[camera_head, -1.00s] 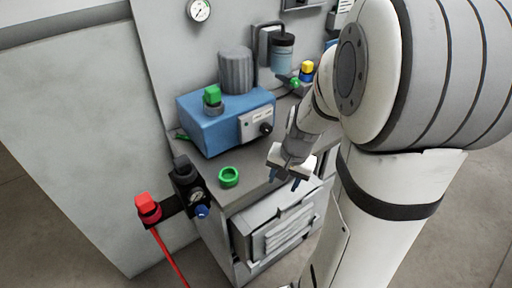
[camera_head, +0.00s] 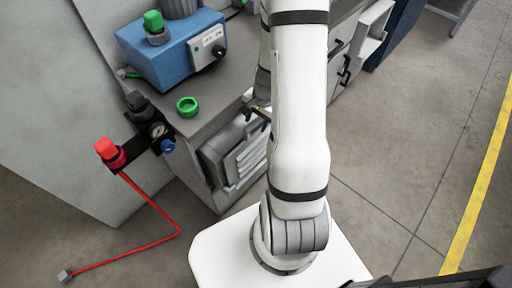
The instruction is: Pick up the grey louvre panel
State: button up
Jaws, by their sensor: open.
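The grey louvre panel (camera_head: 246,162), with its slanted slats, sits in the front of the grey bench, below the bench top. My arm hides its right end. My gripper (camera_head: 257,113) shows beside my arm, at the upper right of the panel near the bench's front edge. It is open, with nothing visible between its fingers. Part of the gripper is hidden behind my arm, and I cannot tell the exact gap between it and the panel.
On the bench top (camera_head: 222,90) stand a blue box (camera_head: 165,62) with a green knob (camera_head: 153,21) and a green ring (camera_head: 187,106). A black fitting with a gauge (camera_head: 157,130), a red knob (camera_head: 109,151) and a red hose (camera_head: 150,203) are at the left. The floor at right is open.

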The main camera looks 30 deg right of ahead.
jog(key=shift+a+f, duration=0.1)
jog(key=shift+f, duration=0.5)
grip_shut()
jog(key=shift+w+r, duration=0.1)
dwell(0.9)
